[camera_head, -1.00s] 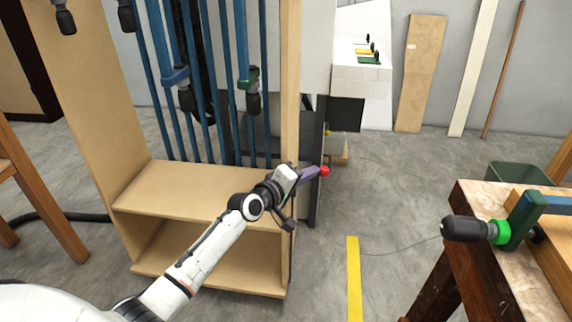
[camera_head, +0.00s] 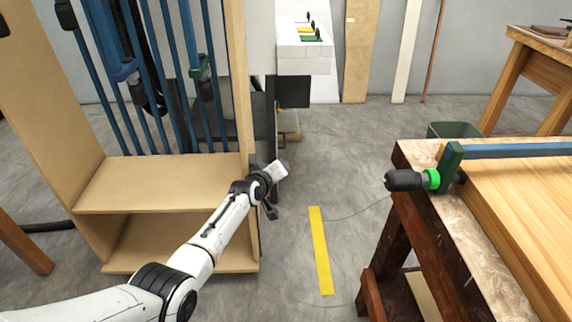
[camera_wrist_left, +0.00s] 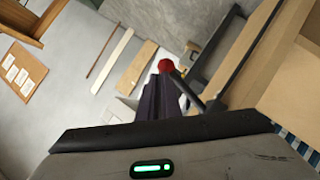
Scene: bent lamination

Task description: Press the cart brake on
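The brake's red knob (camera_wrist_left: 166,66) shows in the left wrist view, on a dark lever (camera_wrist_left: 200,95) that runs down to the right beside the wooden cart. My left gripper (camera_wrist_left: 157,85) has its purple fingers together, their tips close to the knob; I cannot tell whether they touch it. In the head view my left gripper (camera_head: 284,166) is at the right edge of the wooden clamp cart (camera_head: 165,185). The knob is not discernible in the head view. My right gripper is not in view.
Several blue clamps (camera_head: 145,75) hang in the cart. A workbench (camera_head: 430,190) with a green-and-blue clamp (camera_head: 450,165) stands at the right. A yellow strip (camera_head: 320,250) lies on the open floor between cart and bench. Boards (camera_head: 368,50) lean on the back wall.

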